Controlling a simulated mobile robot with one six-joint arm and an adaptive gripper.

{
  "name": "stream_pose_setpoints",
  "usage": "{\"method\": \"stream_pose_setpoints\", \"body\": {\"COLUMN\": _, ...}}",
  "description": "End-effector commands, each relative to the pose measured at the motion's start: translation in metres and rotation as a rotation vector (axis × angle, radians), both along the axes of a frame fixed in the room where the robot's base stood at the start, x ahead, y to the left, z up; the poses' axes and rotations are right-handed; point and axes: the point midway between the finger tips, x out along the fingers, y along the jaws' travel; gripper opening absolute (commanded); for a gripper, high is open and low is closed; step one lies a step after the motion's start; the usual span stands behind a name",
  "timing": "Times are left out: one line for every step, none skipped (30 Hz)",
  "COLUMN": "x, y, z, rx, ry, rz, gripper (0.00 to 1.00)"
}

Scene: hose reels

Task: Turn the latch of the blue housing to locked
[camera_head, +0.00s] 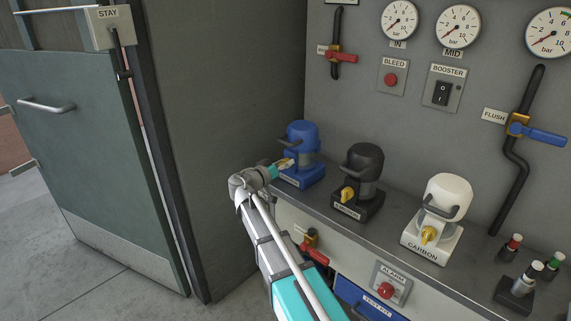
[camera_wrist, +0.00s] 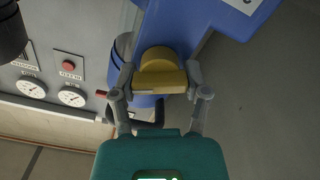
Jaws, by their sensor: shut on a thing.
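The blue housing (camera_head: 302,150) stands at the left end of the grey shelf, close to the corner wall. Its yellow latch (camera_wrist: 160,78) is between my gripper's fingers in the wrist view, with a finger against each side. My gripper (camera_head: 283,165) reaches the front of the blue housing from the left in the head view. It is shut on the latch. In the head view the latch is mostly hidden by my gripper, so its turn is hard to read there. The blue housing's body also shows in the wrist view (camera_wrist: 225,15).
A black housing (camera_head: 362,172) and a white housing (camera_head: 440,205), each with a yellow latch, stand to the right on the shelf (camera_head: 390,232). Gauges, valves and a booster switch (camera_head: 442,93) are on the wall behind. A green door (camera_head: 90,140) is at left; the floor before it is clear.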

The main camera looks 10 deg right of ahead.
Motion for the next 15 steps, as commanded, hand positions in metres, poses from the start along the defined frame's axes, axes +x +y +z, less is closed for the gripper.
{"method": "stream_pose_setpoints", "body": {"x": 0.0016, "y": 0.0025, "z": -0.0004, "rx": -0.025, "ry": 0.035, "rz": 0.006, "gripper": 0.12}}
{"method": "stream_pose_setpoints", "body": {"x": 0.0017, "y": 0.0026, "z": -0.0004, "rx": -0.041, "ry": 0.058, "rz": 0.006, "gripper": 0.12}}
{"method": "stream_pose_setpoints", "body": {"x": 0.0019, "y": 0.0027, "z": -0.0006, "rx": -0.063, "ry": 0.089, "rz": 0.006, "gripper": 0.12}}
{"method": "stream_pose_setpoints", "body": {"x": 0.0019, "y": 0.0029, "z": -0.0006, "rx": -0.08, "ry": 0.112, "rz": 0.006, "gripper": 0.12}}
{"method": "stream_pose_setpoints", "body": {"x": 0.0021, "y": 0.003, "z": -0.0007, "rx": -0.096, "ry": 0.135, "rz": 0.007, "gripper": 0.12}}
{"method": "stream_pose_setpoints", "body": {"x": 0.0021, "y": 0.0031, "z": -0.0008, "rx": -0.119, "ry": 0.166, "rz": 0.007, "gripper": 0.12}}
{"method": "stream_pose_setpoints", "body": {"x": 0.0022, "y": 0.0032, "z": -0.0008, "rx": -0.136, "ry": 0.189, "rz": 0.007, "gripper": 0.12}}
{"method": "stream_pose_setpoints", "body": {"x": 0.0022, "y": 0.0033, "z": -0.0009, "rx": -0.153, "ry": 0.212, "rz": 0.008, "gripper": 0.12}}
{"method": "stream_pose_setpoints", "body": {"x": 0.0024, "y": 0.0034, "z": -0.001, "rx": -0.175, "ry": 0.242, "rz": 0.008, "gripper": 0.12}}
{"method": "stream_pose_setpoints", "body": {"x": 0.0024, "y": 0.0036, "z": -0.0012, "rx": -0.192, "ry": 0.266, "rz": 0.008, "gripper": 0.12}}
{"method": "stream_pose_setpoints", "body": {"x": 0.0025, "y": 0.0037, "z": -0.0012, "rx": -0.208, "ry": 0.289, "rz": 0.008, "gripper": 0.12}}
{"method": "stream_pose_setpoints", "body": {"x": 0.0026, "y": 0.0038, "z": -0.0013, "rx": -0.231, "ry": 0.319, "rz": 0.008, "gripper": 0.12}}
{"method": "stream_pose_setpoints", "body": {"x": 0.0026, "y": 0.0039, "z": -0.0014, "rx": -0.247, "ry": 0.342, "rz": 0.008, "gripper": 0.12}}
{"method": "stream_pose_setpoints", "body": {"x": 0.0028, "y": 0.004, "z": -0.0015, "rx": -0.265, "ry": 0.365, "rz": 0.008, "gripper": 0.12}}
{"method": "stream_pose_setpoints", "body": {"x": 0.0028, "y": 0.004, "z": -0.0017, "rx": -0.287, "ry": 0.396, "rz": 0.008, "gripper": 0.12}}
